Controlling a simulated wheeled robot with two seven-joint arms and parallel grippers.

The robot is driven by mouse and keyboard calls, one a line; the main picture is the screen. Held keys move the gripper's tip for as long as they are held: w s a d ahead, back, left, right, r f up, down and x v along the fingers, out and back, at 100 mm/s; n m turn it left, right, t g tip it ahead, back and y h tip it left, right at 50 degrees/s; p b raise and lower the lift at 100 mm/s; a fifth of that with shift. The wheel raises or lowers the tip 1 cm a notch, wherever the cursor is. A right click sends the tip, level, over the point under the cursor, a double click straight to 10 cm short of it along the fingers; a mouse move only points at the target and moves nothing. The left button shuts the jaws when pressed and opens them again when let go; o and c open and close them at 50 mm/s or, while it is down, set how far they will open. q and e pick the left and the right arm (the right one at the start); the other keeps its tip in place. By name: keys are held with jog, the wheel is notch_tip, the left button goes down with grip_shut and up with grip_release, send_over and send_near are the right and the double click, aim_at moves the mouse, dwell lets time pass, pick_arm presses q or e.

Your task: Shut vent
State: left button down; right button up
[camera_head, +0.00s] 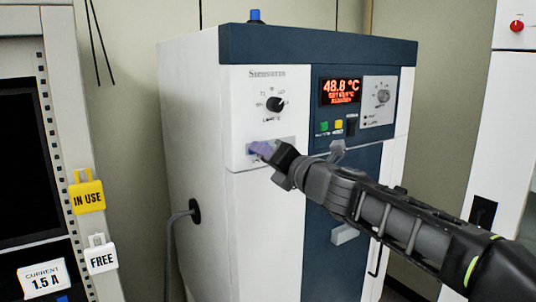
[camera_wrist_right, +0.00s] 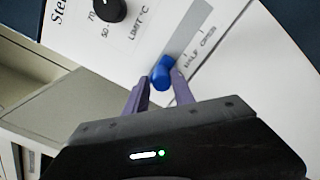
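The freeze dryer (camera_head: 265,200) is a white cabinet with a dark blue top and panel. On its white front, below the limit dial, is a grey plate (camera_wrist_right: 200,30) with lettering I cannot fully read. A blue knob (camera_wrist_right: 161,74) stands at this plate in the right wrist view. My right gripper (camera_head: 262,149) reaches to this plate from the right and hides the knob in the head view. Its two purple fingers lie one on each side of the knob, close to it. I cannot tell whether they press on it. My left gripper is not in view.
The black limit dial (camera_head: 275,104) is just above the plate. A red display (camera_head: 341,91) reads 48.8 °C. A blue-capped fitting (camera_head: 255,16) stands on top. A cabinet with a yellow "IN USE" tag (camera_head: 87,194) and a white "FREE" tag (camera_head: 101,256) stands at the left.

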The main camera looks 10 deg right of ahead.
jog(key=shift+o, duration=1.1)
jog(key=shift+d, duration=0.1)
jog(key=v, duration=0.7)
jog(key=shift+s, duration=0.35)
jog(key=shift+d, duration=0.1)
